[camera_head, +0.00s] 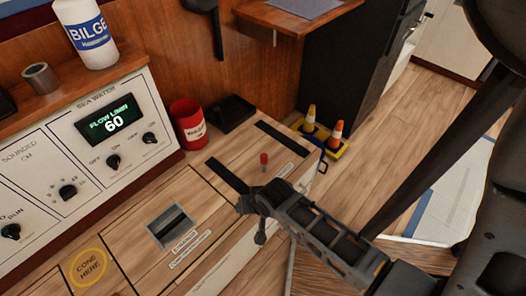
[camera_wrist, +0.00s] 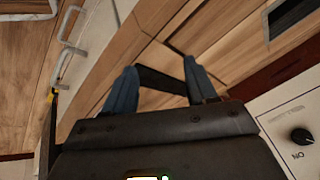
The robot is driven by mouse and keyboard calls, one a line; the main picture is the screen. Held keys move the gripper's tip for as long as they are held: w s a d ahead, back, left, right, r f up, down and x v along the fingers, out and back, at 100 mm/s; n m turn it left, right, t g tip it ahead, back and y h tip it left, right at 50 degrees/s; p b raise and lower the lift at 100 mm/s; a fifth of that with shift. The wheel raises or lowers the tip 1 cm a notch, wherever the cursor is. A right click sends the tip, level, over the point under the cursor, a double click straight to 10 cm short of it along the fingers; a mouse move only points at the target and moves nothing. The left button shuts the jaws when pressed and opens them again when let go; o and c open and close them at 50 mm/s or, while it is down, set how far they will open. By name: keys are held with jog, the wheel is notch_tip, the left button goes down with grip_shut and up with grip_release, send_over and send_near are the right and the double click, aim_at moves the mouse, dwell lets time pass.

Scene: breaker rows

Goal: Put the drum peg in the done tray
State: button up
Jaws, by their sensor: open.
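A small red-topped peg (camera_head: 264,158) stands upright on the wooden bench top, apparently the drum peg. A small black tray (camera_head: 228,118) sits further back on the bench, beside a red can; I cannot read any label marking it as the done tray. My gripper (camera_head: 250,222) is in front of the peg and apart from it, low over the bench's front part. In the wrist view my gripper (camera_wrist: 160,78) has its two blue fingers spread, with nothing between them but a dark strip on the wood beyond. The peg does not clearly show there.
The red can (camera_head: 187,122) stands left of the black tray. A control panel (camera_head: 100,140) with knobs and a display lines the left. Black strips and a recessed latch (camera_head: 170,225) mark the bench top. Small cones (camera_head: 322,130) stand beyond its right edge.

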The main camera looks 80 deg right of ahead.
aim_at(264, 155)
jog(key=d+m+p, duration=0.1)
jog(key=d, duration=0.1)
jog(key=d+r+m+g, duration=0.1)
jog(key=d, duration=0.1)
jog(key=w+d+r+m+g+p, duration=0.1)
jog(key=d, duration=0.2)
jog(key=shift+y+p, duration=0.3)
jog(key=shift+p, duration=0.05)
jog(key=d+r+m+p, duration=0.1)
jog(key=d, duration=0.2)
jog(key=s+d+r+m+g+y+p, duration=0.1)
jog(key=d+r+m, duration=0.1)
jog(key=d, duration=0.1)
jog(key=s+d+r+m+g+y+p, duration=0.1)
jog(key=d, duration=0.2)
jog(key=shift+d+r, duration=0.25)
jog(key=shift+d, duration=0.05)
jog(key=shift+d+f+m, duration=0.15)
jog(key=shift+m, duration=0.15)
notch_tip(264, 155, down, 2)
jog(key=shift+f, duration=0.25)
notch_tip(264, 155, down, 5)
jog(key=shift+b, duration=0.6)
grip_shut()
